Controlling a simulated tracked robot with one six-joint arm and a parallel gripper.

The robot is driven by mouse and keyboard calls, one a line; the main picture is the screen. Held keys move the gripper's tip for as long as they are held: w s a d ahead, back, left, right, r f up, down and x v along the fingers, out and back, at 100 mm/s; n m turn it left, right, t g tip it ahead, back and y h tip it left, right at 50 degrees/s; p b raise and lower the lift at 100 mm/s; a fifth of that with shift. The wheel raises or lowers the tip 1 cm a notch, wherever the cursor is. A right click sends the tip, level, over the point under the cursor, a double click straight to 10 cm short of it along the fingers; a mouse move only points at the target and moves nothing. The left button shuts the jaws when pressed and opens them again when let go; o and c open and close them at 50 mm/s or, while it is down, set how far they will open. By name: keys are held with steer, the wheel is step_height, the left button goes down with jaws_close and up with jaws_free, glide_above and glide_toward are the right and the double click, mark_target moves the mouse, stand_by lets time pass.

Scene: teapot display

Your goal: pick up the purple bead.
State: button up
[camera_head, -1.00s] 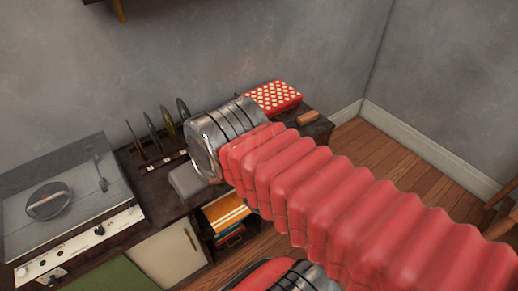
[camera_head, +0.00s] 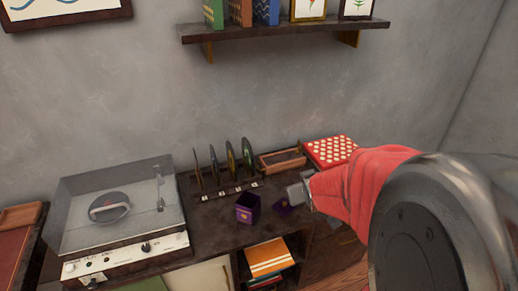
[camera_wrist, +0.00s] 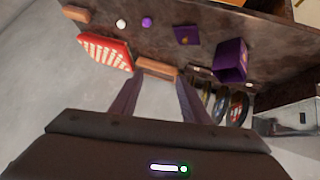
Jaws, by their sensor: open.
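The purple bead (camera_wrist: 147,22) lies on the dark cabinet top, near the top of the wrist view. A white bead (camera_wrist: 121,24) lies just left of it. In the head view I cannot see the purple bead; my arm covers that area. My gripper (camera_wrist: 160,81) is open with nothing between its two fingers. In the wrist view the bead appears beyond the fingertips, apart from them. In the head view my gripper (camera_head: 298,194) shows partly, over the cabinet top.
An open purple box (camera_head: 247,207) and its flat purple lid (camera_head: 283,209) are near my gripper. A red white-dotted box (camera_head: 331,150), a wooden tray (camera_head: 282,161) and a rack of discs (camera_head: 231,188) stand behind. A record player (camera_head: 120,210) is at left.

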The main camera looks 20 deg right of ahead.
steer(key=s+d+f+t, duration=0.2)
steer(key=d+f, duration=0.3)
steer(key=f, duration=0.3)
steer(key=s+d+f+m+t+y, duration=0.1)
steer(key=s+d+f+t, duration=0.1)
steer(key=d+f, duration=0.3)
step_height(320, 180, down, 3)
steer(key=shift+s+r+m+t, duration=0.1)
steer(key=shift+s+m+t, duration=0.2)
steer(key=shift+s+t, duration=0.15)
steer(key=shift+w+d, duration=0.1)
steer(key=shift+w, duration=0.1)
